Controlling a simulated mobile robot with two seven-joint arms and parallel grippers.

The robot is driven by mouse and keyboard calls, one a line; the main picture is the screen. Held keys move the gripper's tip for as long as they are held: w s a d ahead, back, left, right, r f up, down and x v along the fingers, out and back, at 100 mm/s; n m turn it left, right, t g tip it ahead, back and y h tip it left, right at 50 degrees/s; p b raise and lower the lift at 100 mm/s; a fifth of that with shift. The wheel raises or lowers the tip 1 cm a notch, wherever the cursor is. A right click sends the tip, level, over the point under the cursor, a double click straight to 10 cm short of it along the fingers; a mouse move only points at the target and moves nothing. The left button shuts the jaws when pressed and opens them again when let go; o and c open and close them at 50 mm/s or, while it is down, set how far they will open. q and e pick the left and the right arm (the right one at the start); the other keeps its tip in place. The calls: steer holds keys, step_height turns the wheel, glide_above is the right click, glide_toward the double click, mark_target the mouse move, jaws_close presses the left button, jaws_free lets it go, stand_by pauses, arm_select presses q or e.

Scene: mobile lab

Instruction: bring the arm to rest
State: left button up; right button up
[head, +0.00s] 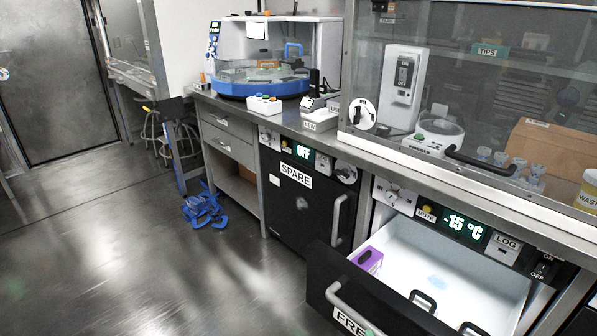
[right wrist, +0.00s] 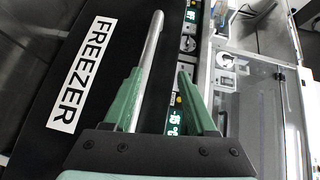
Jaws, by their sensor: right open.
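My right gripper (right wrist: 160,72) is open, with two green fingers apart and no object held. The grey handle (right wrist: 149,50) of the black freezer drawer runs beside its left finger; whether they touch I cannot tell. The freezer drawer (head: 385,308) is pulled open in the head view, below the green -15 °C display (head: 463,228). Its FREEZER label (right wrist: 82,75) shows in the right wrist view. A small green tip shows at the bottom edge of the head view, by the drawer front. My left gripper is not in view.
A purple box (head: 369,261) stands in the drawer, with dark handle-like loops nearby. The closed SPARE unit (head: 303,195) is to its left. The steel counter (head: 285,121) and a glass-fronted hood (head: 470,80) are above. Blue items (head: 204,208) lie on the floor, otherwise clear at left.

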steer(key=s+a+r+n+g+y, duration=0.15)
steer(key=s+r+n, duration=0.35)
steer(key=n, duration=0.6)
steer(key=s+a+r+n+y, duration=0.1)
steer(key=s+r+n+y, duration=0.15)
steer(key=r+n, duration=0.65)
arm_select(q)
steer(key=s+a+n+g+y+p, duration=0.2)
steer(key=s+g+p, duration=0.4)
steer(key=p, duration=1.6)
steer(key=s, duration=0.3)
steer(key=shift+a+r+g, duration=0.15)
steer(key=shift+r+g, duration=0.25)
arm_select(e)
steer(key=s+d+f+m+g+h, duration=0.1)
steer(key=s+g+h, duration=0.1)
steer(key=s+g, duration=0.4)
steer(key=shift+s+d, duration=0.4)
steer(key=shift+s, duration=0.85)
